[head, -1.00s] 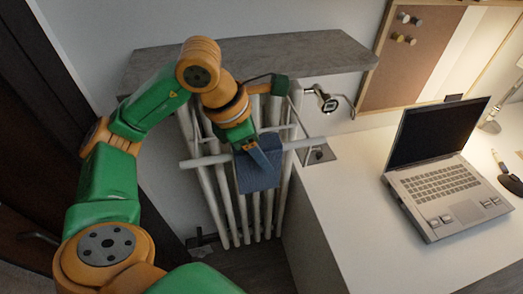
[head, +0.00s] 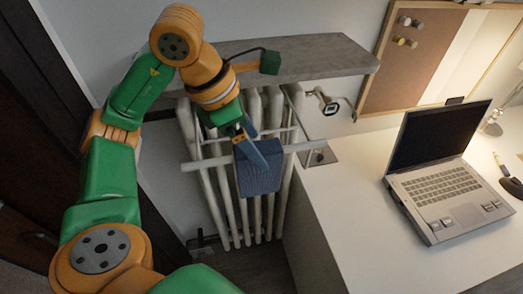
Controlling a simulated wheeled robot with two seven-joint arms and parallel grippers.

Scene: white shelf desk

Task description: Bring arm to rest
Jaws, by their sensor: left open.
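My left arm comes in from the left in the head view. Its gripper (head: 252,142) is open, with its blue fingers pointing down just above and in front of a dark blue cloth (head: 259,178). The cloth hangs over the white rail (head: 305,146) in front of the radiator. A gap shows between the fingers, and I cannot tell whether a finger touches the cloth. My right gripper is not in view.
A grey shelf (head: 320,57) runs above the white radiator (head: 217,205). To the right, a white desk (head: 365,205) holds an open laptop (head: 440,175) and a lamp (head: 493,122). A dark door frame stands at the left.

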